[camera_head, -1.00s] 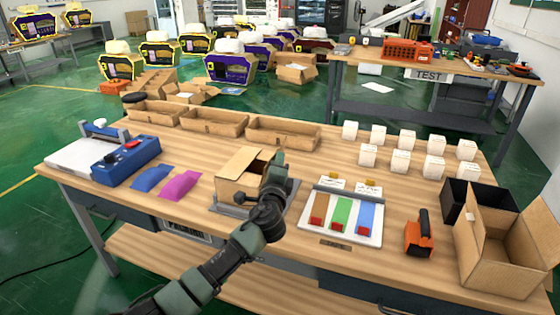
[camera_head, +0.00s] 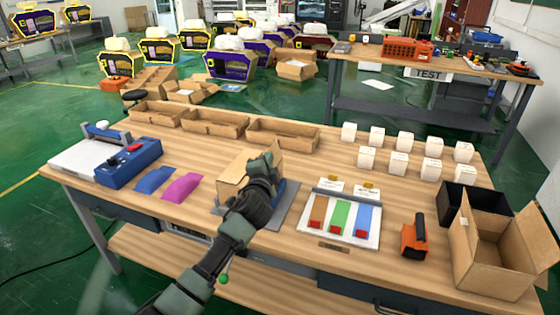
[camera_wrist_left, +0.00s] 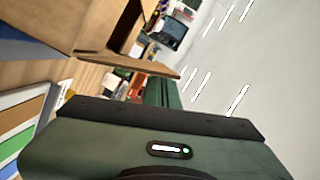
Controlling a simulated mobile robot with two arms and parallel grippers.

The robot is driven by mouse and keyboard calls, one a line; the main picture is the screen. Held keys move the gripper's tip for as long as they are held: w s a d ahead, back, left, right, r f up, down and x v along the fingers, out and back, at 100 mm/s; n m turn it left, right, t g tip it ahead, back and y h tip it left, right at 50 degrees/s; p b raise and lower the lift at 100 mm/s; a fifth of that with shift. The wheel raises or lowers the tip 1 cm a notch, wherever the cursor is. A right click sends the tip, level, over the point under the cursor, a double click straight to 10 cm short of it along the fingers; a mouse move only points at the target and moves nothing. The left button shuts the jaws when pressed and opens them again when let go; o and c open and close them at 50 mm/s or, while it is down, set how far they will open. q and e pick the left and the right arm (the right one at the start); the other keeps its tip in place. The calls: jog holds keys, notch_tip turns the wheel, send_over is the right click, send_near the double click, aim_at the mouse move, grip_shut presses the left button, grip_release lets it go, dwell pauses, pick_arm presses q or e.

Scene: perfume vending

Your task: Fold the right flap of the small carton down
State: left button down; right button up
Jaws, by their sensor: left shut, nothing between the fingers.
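The small brown carton (camera_head: 236,168) stands on a grey plate (camera_head: 284,213) in the middle of the workbench. A brown flap shows behind my gripper at the carton's back right. My left gripper (camera_head: 262,162) is shut and empty, over the right part of the carton, and hides much of its top and right side. In the left wrist view the carton (camera_wrist_left: 105,22) is at the upper left, with a flap (camera_wrist_left: 128,62) sticking out just beyond the fingers (camera_wrist_left: 165,92). I cannot tell whether the fingers touch the flap. My right gripper is not in view.
A white tray (camera_head: 312,232) with brown, green and blue strips lies right of the carton. Blue (camera_head: 155,179) and magenta (camera_head: 181,187) packets lie left. Cardboard trays (camera_head: 282,137) stand behind. An orange tool (camera_head: 413,238) and a larger open carton (camera_head: 490,250) are at the right.

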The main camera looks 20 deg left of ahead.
pick_arm(q)
jog(key=a+n+p, duration=0.1)
jog(key=n+p, duration=0.1)
jog(key=shift+a+r+n, duration=0.1)
jog(key=shift+a+n, duration=0.2)
jog(key=shift+a, duration=0.1)
jog(key=a+f+n+g+h+p, duration=0.1)
jog(key=a+f+n+h+p, duration=0.2)
jog(key=n, duration=0.4)
jog(key=shift+a+f, duration=0.7)
jog(key=shift+f, duration=0.05)
jog(key=shift+w+f, duration=0.1)
jog(key=shift+f, duration=0.1)
